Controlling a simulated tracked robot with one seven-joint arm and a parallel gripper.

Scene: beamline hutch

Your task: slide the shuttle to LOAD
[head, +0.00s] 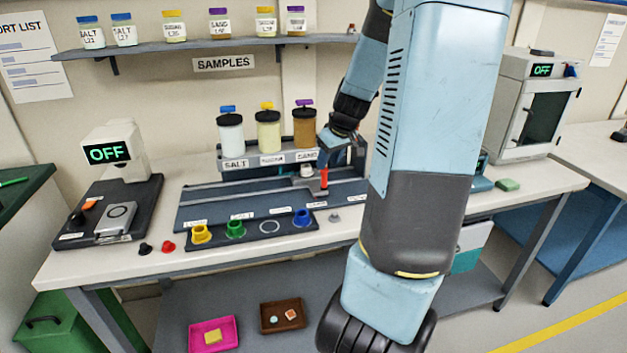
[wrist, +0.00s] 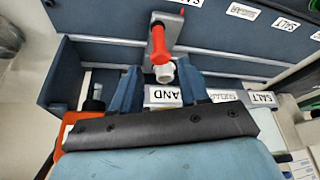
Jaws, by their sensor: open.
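The shuttle is a small grey carriage (wrist: 158,20) with a red upright handle (wrist: 160,45) and a white cup (wrist: 165,73). In the head view its red handle (head: 324,180) stands on the dark rail bed (head: 220,201), near the hopper labelled SAND. My gripper (wrist: 162,84) is open, with one blue finger on each side of the white cup and handle end. I cannot tell whether either finger touches. The leftmost label (head: 195,223) on the rail's front edge is too small to read surely; it may be LOAD.
Three hoppers (head: 268,131) stand behind the rail. A strip (head: 268,227) with coloured cups lies in front. A scale (head: 118,205) reading OFF stands left. A black and a red (head: 168,246) small piece lie near the front edge. The rail left of the shuttle looks clear.

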